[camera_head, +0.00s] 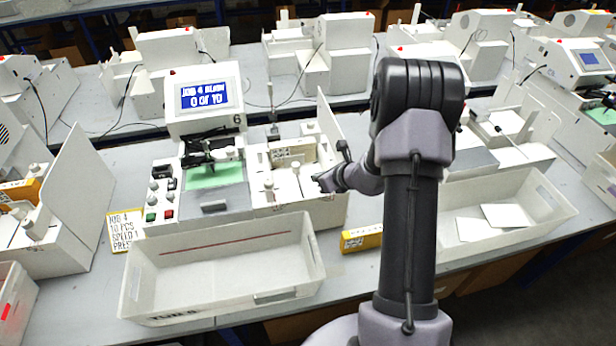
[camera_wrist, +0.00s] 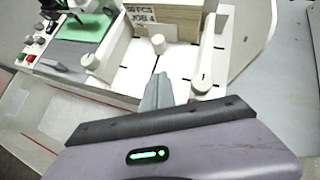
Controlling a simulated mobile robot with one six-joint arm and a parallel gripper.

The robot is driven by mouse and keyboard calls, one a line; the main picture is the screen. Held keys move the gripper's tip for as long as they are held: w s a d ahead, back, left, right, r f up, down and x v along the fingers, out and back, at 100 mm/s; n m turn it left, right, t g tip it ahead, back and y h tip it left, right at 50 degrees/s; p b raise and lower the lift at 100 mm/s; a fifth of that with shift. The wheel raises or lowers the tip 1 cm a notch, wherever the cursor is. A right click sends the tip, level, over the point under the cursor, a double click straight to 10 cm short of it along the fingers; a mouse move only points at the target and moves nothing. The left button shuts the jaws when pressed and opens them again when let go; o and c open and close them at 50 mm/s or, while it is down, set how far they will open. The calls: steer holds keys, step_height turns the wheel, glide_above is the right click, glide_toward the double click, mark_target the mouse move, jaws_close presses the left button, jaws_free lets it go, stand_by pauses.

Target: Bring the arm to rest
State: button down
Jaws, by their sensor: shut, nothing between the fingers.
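My gripper (camera_head: 326,181) is at the right front of the pen plotter (camera_head: 205,100), over the front edge of its white feed tray. In the wrist view my gripper (camera_wrist: 157,92) shows as narrow grey fingers held together with nothing between them. The tray (camera_wrist: 180,65) has white knobs, and a block of cards with a printed label (camera_wrist: 140,15) stands at its back. My arm (camera_head: 408,200) rises at the right of the head view and bends over toward the plotter. Whether the fingertips touch the tray cannot be told.
An empty white bin (camera_head: 220,270) stands before the plotter. A yellow label block (camera_head: 362,238) lies on the table right of it. A yellow job sign (camera_head: 124,230) stands at the left. An upright white panel (camera_head: 328,122) flanks the tray's right side. Another bin (camera_head: 500,215) holds white cards.

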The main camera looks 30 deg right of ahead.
steer(key=d+v, duration=0.1)
steer(key=v, duration=0.4)
steer(key=s+a+r+n+g+y+b, duration=0.1)
steer(key=s+a+r+n+b, duration=0.15)
steer(key=a+n, duration=0.35)
steer(key=s+a+r+n+y+b, duration=0.1)
steer(key=a+r+n+y+b, duration=0.2)
steer(key=a, duration=0.5)
steer(key=s+a+r+n+g+b, duration=0.1)
steer(key=a+r+n+b, duration=0.3)
steer(key=a, duration=0.3)
steer(key=s+a+f+n+g+h+b, duration=0.1)
steer(key=s+a+n+b, duration=0.2)
steer(key=s+n, duration=0.25)
steer(key=s+a+f+n+g+b, duration=0.1)
steer(key=s+a+n+b, duration=0.3)
steer(key=s, duration=0.3)
steer(key=s+d+f+n+h+b, duration=0.1)
steer(key=s+d+f+n+h, duration=0.1)
steer(key=s+n, duration=0.5)
steer(key=shift+s+d+h, duration=0.3)
steer(key=shift+h, duration=0.1)
